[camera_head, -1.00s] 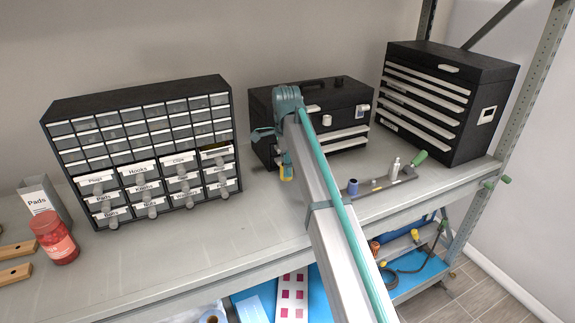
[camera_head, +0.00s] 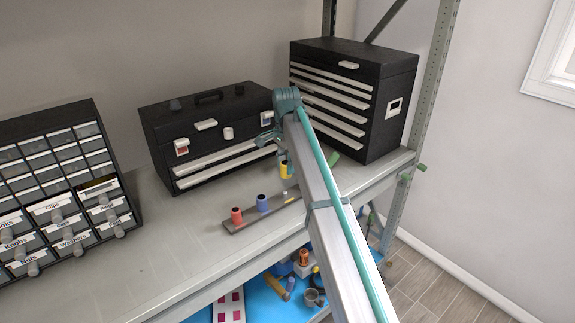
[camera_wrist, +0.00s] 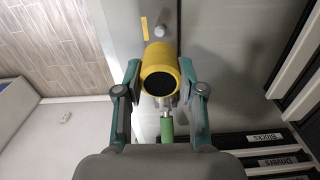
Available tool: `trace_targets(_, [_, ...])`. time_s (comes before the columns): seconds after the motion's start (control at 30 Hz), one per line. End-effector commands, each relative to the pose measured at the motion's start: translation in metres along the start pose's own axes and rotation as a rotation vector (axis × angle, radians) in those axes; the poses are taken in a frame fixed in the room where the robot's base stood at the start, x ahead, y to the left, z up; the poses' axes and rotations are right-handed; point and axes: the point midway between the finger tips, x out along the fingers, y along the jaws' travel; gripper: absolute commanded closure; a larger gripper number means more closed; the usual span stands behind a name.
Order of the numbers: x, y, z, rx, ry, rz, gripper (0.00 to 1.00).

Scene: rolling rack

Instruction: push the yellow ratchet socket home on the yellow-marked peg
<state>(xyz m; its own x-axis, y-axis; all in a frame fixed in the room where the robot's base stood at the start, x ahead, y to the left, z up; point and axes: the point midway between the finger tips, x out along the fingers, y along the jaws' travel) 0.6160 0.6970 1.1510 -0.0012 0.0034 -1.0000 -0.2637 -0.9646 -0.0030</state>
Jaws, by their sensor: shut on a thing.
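My gripper (camera_wrist: 160,90) is shut on the yellow ratchet socket (camera_wrist: 158,72), a short yellow cylinder whose dark round opening faces the wrist camera. In the head view the yellow socket (camera_head: 286,171) hangs below my gripper (camera_head: 283,154), above the right part of a dark peg rail (camera_head: 240,225). In the wrist view a yellow mark (camera_wrist: 144,28) and a pale peg (camera_wrist: 161,31) show just beyond the socket. The socket looks apart from that peg, but the spot beneath it is hidden.
A red socket (camera_head: 236,216) and a blue socket (camera_head: 262,203) stand on the rail, left of my arm. A green handle (camera_wrist: 167,129) lies at the rail's end. A black toolbox (camera_head: 205,145) and drawer chest (camera_head: 350,100) stand close behind. The shelf's left front is clear.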

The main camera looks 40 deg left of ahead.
Motion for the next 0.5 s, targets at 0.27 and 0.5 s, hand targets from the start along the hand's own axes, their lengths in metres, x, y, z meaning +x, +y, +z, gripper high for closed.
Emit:
trace_targets(0.27, [-0.0003, -0.0002, 0.0001, -0.039, 0.0, -0.001, 0.98])
trace_targets(0.5, [-0.0006, 0.0, 0.0001, -0.037, 0.0, -0.002, 0.98])
